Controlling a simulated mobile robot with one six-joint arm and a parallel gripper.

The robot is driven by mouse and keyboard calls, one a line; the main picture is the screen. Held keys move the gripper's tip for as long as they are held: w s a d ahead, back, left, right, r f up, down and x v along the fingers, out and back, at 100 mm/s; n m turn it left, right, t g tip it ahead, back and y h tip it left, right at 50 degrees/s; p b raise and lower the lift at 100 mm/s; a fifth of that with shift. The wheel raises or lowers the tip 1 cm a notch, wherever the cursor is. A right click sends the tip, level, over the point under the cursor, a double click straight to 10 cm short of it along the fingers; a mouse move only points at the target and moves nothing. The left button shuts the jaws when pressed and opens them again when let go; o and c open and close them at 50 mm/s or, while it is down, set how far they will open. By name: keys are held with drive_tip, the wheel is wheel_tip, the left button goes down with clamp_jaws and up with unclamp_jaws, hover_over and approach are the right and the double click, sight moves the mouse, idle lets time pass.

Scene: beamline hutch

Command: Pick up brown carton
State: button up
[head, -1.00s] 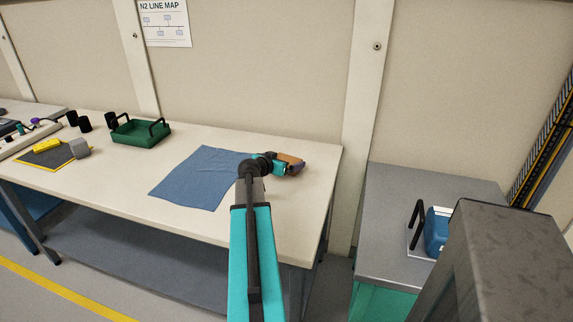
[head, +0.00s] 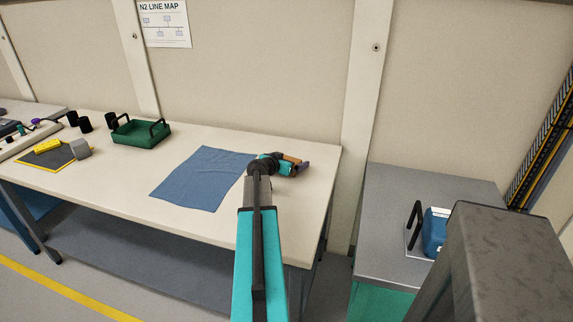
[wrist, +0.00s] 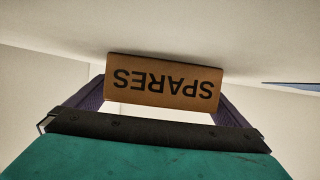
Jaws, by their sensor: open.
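The brown carton (head: 291,158) stands on the cream bench near its right end, partly hidden behind my gripper in the head view. In the wrist view the carton (wrist: 163,82) shows its front with upside-down black letters reading SPARES. My gripper (wrist: 160,100) is open, with one dark purple finger at each side of the carton. The fingertips reach its left and right ends; I cannot tell whether they touch it. A light gap shows between the carton and the palm. In the head view my gripper (head: 294,166) is low over the bench.
A blue cloth (head: 203,178) lies flat left of my gripper. A green tray with black handles (head: 141,135) stands farther left, near a grey block (head: 80,149) and a yellow object (head: 47,146). A blue item (head: 434,232) sits on the grey side table (head: 385,235).

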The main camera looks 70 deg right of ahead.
sight(290, 158)
idle(0.5)
drive_tip(key=c, duration=1.2)
drive_tip(key=shift+o, duration=0.2)
drive_tip(key=shift+r, duration=0.1)
drive_tip(key=shift+r+b, duration=0.45)
drive_tip(key=shift+r, duration=1)
drive_tip(key=shift+s+a+r, duration=0.1)
drive_tip(key=shift+a+r, duration=0.1)
drive_tip(key=shift+a, duration=0.05)
drive_tip(key=s+a+b, duration=0.1)
drive_tip(key=a, duration=0.3)
drive_tip(key=s+a+b, duration=0.1)
drive_tip(key=a, duration=0.3)
drive_tip(key=s+a+r+b, duration=0.1)
drive_tip(key=a, duration=0.3)
drive_tip(key=shift+s+a+r, duration=0.1)
drive_tip(key=shift+s+a, duration=0.15)
drive_tip(key=shift+s, duration=0.15)
drive_tip(key=shift+r+p, duration=0.2)
drive_tip(key=shift+p, duration=1.1)
